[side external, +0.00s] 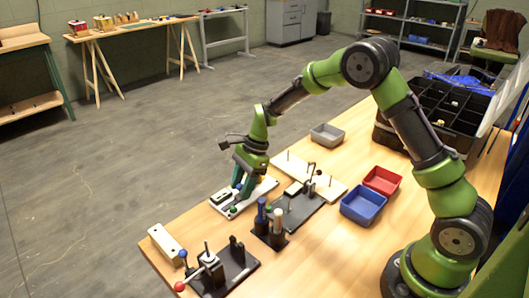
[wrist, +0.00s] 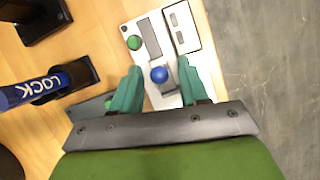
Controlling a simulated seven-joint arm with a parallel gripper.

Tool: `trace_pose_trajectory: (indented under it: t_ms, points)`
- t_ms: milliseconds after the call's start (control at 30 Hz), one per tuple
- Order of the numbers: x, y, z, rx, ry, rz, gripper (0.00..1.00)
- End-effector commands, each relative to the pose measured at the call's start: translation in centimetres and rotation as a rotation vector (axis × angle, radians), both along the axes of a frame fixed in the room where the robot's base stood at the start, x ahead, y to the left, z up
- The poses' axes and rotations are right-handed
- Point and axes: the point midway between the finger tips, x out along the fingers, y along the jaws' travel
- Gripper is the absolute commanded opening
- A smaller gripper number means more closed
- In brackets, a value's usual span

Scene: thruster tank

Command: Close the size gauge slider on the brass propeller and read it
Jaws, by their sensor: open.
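My gripper (side external: 240,184) is over a white plate (side external: 262,188) near the table's far edge, its fingers pointing down. In the wrist view the teal fingers of my gripper (wrist: 159,66) are apart, one on each side of a blue round knob (wrist: 159,75); I see no clear contact. The knob is on the white plate (wrist: 155,21), which looks like the size gauge. A green knob (wrist: 134,43) lies beside a dark slot (wrist: 150,38), and a framed panel (wrist: 182,27) is to its right. I cannot make out a brass propeller or a reading.
A red-knobbed clamp fixture (side external: 222,270) is at the table's front. Grey (side external: 327,135), red (side external: 382,181) and blue (side external: 363,205) bins stand right of the gauge. Floor lies beyond the table edge.

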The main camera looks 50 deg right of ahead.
Motion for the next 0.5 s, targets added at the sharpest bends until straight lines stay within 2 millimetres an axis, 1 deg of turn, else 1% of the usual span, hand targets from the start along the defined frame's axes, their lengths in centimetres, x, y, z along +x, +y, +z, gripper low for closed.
trace_pose_trajectory:
  t_ms: [267, 300, 367, 500]
  points:
    - [0.02, 0.09, -0.17, 0.000, 0.000, 0.001, 0.44]
    - [0.02, 0.09, -0.16, 0.000, 0.000, 0.001, 0.41]
    - [0.02, 0.08, -0.16, 0.000, 0.000, 0.001, 0.32]
    - [0.00, 0.07, -0.15, 0.000, 0.000, 0.001, 0.10]
